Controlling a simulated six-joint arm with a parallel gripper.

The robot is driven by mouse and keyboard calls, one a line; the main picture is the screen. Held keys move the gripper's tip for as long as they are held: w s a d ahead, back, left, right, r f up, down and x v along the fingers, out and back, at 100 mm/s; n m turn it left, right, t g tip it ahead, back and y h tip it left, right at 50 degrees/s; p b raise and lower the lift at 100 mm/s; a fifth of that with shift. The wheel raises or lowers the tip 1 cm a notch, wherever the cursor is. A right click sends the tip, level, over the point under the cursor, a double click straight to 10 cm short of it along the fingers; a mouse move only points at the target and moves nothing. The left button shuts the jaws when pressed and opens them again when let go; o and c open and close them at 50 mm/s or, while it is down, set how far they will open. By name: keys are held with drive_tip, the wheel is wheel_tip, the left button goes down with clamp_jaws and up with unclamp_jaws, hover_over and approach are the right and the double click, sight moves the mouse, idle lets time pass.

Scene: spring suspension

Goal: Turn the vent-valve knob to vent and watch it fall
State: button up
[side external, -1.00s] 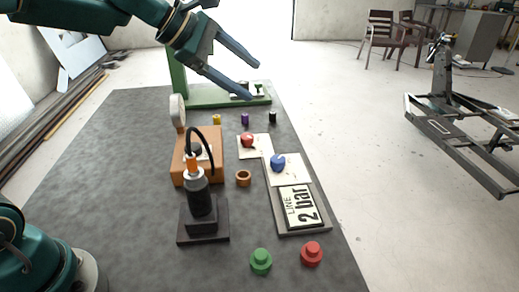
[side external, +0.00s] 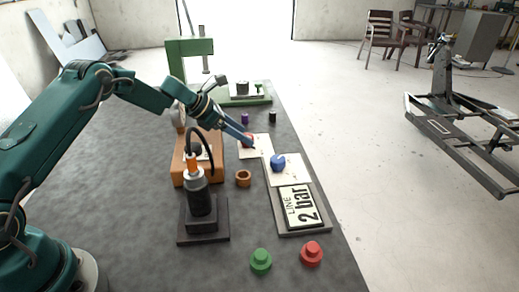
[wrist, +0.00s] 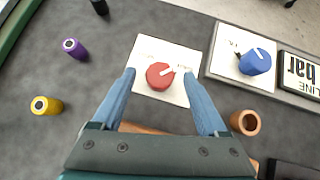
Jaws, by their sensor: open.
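A red knob (wrist: 160,76) with a white pointer sits on a cream plate (wrist: 150,46), its pointer toward the right in the wrist view. A blue knob (side external: 278,162) sits on a neighbouring plate nearer the "LINE 2 bar" sign (side external: 300,205). The knob labels are too small to read, so I cannot tell which is the vent valve. My gripper (side external: 248,139) is open and low over the red knob, one finger on each side of it in the wrist view (wrist: 159,75). I cannot tell whether the fingers touch it. In the side view the fingers partly hide this knob.
A black cylinder unit (side external: 203,200) with an orange band stands before an orange box (side external: 181,172) with a round gauge. A brown ring (side external: 243,178), green button (side external: 261,261) and red button (side external: 312,253) are nearby. A green press (side external: 190,47) stands at the back.

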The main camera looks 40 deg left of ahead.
drive_tip(key=shift+x, duration=1.25)
clamp_jaws()
drive_tip(key=shift+d, duration=0.1)
